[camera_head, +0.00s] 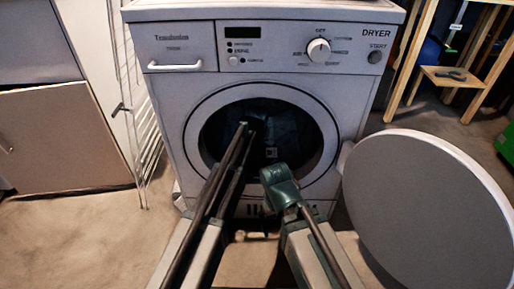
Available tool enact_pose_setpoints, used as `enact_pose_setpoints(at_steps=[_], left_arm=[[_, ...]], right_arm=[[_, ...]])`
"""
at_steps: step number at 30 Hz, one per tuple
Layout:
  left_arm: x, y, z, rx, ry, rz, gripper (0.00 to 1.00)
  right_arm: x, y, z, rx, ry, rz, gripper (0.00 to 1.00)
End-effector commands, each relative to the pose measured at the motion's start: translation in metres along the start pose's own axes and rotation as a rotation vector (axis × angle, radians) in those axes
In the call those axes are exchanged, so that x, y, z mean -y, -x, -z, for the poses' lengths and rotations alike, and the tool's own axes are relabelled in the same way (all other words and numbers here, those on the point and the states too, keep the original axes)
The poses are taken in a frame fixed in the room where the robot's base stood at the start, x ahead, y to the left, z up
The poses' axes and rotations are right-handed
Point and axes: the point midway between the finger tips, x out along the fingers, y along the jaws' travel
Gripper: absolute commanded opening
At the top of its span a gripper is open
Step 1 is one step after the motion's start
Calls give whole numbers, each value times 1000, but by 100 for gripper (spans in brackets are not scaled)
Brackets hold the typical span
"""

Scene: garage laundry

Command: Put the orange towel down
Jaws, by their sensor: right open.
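I see no orange towel in this view. The white dryer (343,84) stands straight ahead with its round door (430,215) swung open to the right. Dark bluish cloth (283,122) shows dimly inside the drum. My right gripper (271,153) is at the drum opening, open, with its fingers dark against the dark inside. I see nothing held in it. My left arm reaches up to the same opening, and its end is dark and thin there. I cannot make out its jaws or whether they hold anything.
A white wire drying rack (143,120) stands close to the dryer's left side. A cabinet (55,140) is at the far left. A wooden shelf unit (455,76) is at the back right. The open door fills the right front; bare floor shows at the left front.

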Motion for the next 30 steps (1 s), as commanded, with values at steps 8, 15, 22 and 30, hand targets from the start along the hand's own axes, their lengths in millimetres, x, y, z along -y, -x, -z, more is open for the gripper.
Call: enact_pose_setpoints(at_steps=[8,15,22,30], left_arm=[[0,-2,-1,0,0,0,53],[0,-2,-1,0,0,0,55],[0,4,1,0,0,0,55],[0,34,1,0,-1,0,55]], right_arm=[[0,-2,0,0,0,0,100],[0,-2,0,0,0,0,100],[0,4,0,0,0,0,100],[-3,32,-2,0,0,0,100]])
